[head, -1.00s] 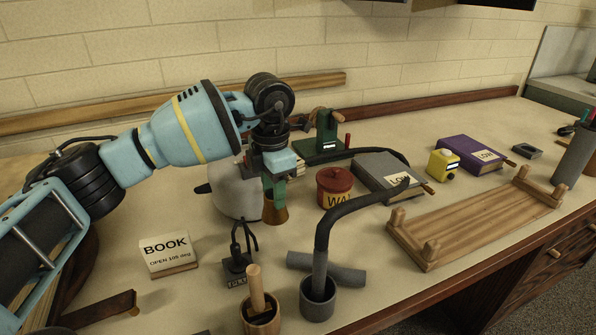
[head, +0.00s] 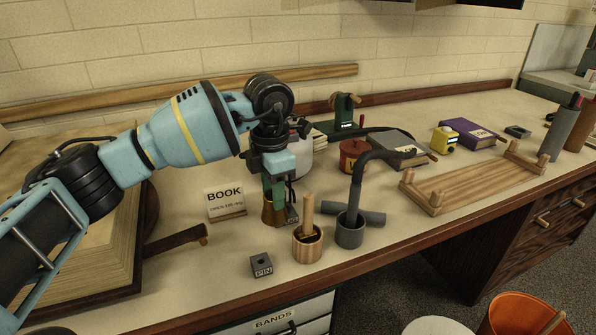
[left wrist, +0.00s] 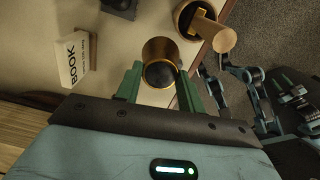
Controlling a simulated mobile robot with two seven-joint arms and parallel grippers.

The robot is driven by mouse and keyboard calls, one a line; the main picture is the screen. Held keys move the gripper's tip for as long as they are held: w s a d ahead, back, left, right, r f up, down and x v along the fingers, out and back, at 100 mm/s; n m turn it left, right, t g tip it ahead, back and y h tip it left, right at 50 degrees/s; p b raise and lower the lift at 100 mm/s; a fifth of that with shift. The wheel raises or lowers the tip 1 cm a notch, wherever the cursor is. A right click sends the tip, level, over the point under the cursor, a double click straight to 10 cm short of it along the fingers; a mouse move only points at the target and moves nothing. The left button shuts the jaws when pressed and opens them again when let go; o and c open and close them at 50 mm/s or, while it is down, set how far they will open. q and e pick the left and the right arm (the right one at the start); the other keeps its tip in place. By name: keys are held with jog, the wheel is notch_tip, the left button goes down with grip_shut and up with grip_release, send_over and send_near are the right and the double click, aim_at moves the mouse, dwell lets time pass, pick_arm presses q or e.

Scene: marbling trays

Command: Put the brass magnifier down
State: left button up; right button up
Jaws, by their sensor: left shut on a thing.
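My left gripper (head: 275,192) is shut on the brass magnifier (head: 270,213), a short brass cylinder hanging upright below the green fingers. In the left wrist view the magnifier (left wrist: 160,52) sits between the two fingertips (left wrist: 157,82), with its dark round end facing the camera. It is over the bench (head: 210,260), between the BOOK sign and a wooden cup holding a pestle. I cannot tell whether its lower end touches the bench top.
The BOOK sign (head: 226,202) stands left, the wooden cup (head: 307,246) and a grey mortar (head: 350,231) right. A small dark labelled block (head: 261,265) lies in front, near the bench edge. A dark labelled holder (head: 292,212) is partly hidden just behind the magnifier. Bare bench lies front left.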

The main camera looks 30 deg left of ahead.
pick_arm(q)
jog(key=s+d+f+m, duration=0.2)
jog(key=s+m, duration=0.4)
jog(key=m, duration=0.8)
jog(key=s+d+f+m, duration=0.3)
jog(key=s+d+m, duration=0.2)
jog(key=m, duration=0.9)
jog(key=shift+s+f+m, duration=0.25)
jog(key=shift+s+m, duration=0.15)
jog(key=shift+s, duration=0.4)
